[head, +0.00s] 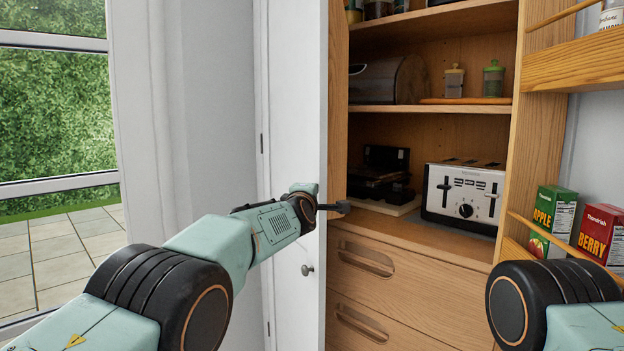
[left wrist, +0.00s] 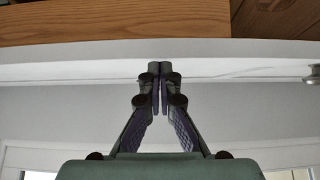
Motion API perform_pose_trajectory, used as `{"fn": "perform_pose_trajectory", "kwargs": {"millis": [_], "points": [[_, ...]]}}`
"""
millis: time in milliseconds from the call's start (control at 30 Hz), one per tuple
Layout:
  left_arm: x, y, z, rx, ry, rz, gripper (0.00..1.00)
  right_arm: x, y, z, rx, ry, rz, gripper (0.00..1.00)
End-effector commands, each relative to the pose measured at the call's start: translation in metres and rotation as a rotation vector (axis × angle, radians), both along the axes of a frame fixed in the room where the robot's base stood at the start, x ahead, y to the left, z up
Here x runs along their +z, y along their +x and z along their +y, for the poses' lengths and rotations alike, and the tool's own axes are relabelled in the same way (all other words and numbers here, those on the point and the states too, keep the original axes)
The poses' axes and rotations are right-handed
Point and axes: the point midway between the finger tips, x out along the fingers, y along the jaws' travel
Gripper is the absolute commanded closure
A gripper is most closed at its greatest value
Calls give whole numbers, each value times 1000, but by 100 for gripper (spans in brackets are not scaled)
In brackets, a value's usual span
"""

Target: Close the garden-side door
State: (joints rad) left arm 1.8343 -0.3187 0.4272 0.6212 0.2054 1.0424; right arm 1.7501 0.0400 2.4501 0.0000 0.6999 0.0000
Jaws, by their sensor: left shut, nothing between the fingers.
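The garden-side door (head: 292,130) is white and stands open, seen at a steep angle on the side toward the window. Its round knob (head: 307,270) is low on the face turned to the left. My left gripper (head: 344,206) is shut and empty, at the door's free edge and above the knob. In the left wrist view the closed fingertips (left wrist: 160,74) overlap a white door strip (left wrist: 70,74), with a knob (left wrist: 313,76) at the far right. I cannot tell whether the fingers touch the door. My right gripper is out of view; only its arm shows.
Behind the door is a wooden cupboard with shelves, a toaster (head: 463,196), a bread bin (head: 387,80) and drawers (head: 400,300). At right, wooden racks (head: 580,66) hold a can and tea-type boxes (head: 603,235). A window (head: 55,120) onto the garden is at left.

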Motion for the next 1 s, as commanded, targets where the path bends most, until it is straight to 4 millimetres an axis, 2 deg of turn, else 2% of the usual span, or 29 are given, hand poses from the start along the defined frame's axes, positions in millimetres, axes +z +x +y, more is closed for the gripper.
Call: {"fn": "perform_pose_trajectory", "kwargs": {"millis": [167,867,1000], "points": [[23,0,0,0,-1,-2,100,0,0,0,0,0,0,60],[49,0,1,0,0,-2,100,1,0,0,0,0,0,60],[64,0,4,3,-2,-10,100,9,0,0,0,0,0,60]]}}
